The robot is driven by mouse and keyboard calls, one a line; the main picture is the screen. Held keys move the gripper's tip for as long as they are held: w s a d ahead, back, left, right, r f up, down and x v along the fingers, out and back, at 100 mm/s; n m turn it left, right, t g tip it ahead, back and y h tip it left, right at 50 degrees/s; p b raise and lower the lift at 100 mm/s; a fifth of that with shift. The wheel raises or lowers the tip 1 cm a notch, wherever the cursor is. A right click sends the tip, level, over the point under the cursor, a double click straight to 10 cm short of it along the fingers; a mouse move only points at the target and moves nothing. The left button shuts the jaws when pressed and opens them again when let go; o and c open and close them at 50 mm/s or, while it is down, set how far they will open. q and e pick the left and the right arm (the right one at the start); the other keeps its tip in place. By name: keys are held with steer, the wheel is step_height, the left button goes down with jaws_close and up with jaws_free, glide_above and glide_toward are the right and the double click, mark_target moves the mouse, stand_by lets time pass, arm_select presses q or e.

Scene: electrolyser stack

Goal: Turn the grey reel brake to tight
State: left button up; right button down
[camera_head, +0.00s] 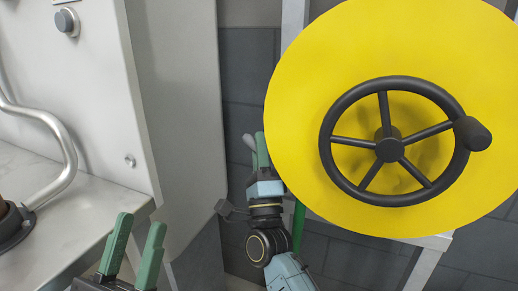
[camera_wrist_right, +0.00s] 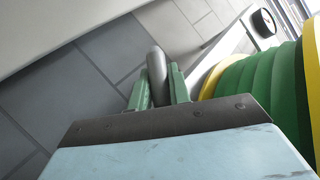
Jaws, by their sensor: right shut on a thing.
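The grey reel brake shows as a rounded grey lever (camera_head: 249,142) just left of the yellow reel's edge in the head view. It also shows in the right wrist view (camera_wrist_right: 156,66) as a grey bar standing up between the fingers. My right gripper (camera_head: 259,150) is shut on this lever, with its green fingers on both sides of it (camera_wrist_right: 159,88). The lever's mount and any tight marking are hidden. My left gripper (camera_head: 140,225) is open and empty at the lower left, away from the brake.
The large yellow reel (camera_head: 300,100) with a black spoked handwheel (camera_head: 388,150) and knob stands at the right. Green material (camera_wrist_right: 265,95) is wound on it. A grey cabinet (camera_head: 100,80) and metal bench with a bent pipe (camera_head: 68,150) are at the left.

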steer(key=c, duration=1.3)
jaws_free()
steer(key=shift+s+f, duration=0.2)
steer(key=shift+f, duration=0.05)
arm_select(q)
steer(key=g+p, duration=0.1)
steer(key=w+f+g, duration=0.1)
steer(key=w+f+g+p, duration=0.1)
steer(key=g, duration=0.1)
steer(key=shift+w+d+f+y+p, duration=0.15)
steer(key=shift+w+d+y+p, duration=0.1)
steer(key=shift+d+y+p, duration=0.1)
arm_select(e)
steer(key=v, duration=1.2)
steer(key=shift+s+f, duration=0.25)
steer(key=shift+s, duration=0.05)
steer(key=shift+d, duration=0.1)
steer(key=shift+c, duration=0.3)
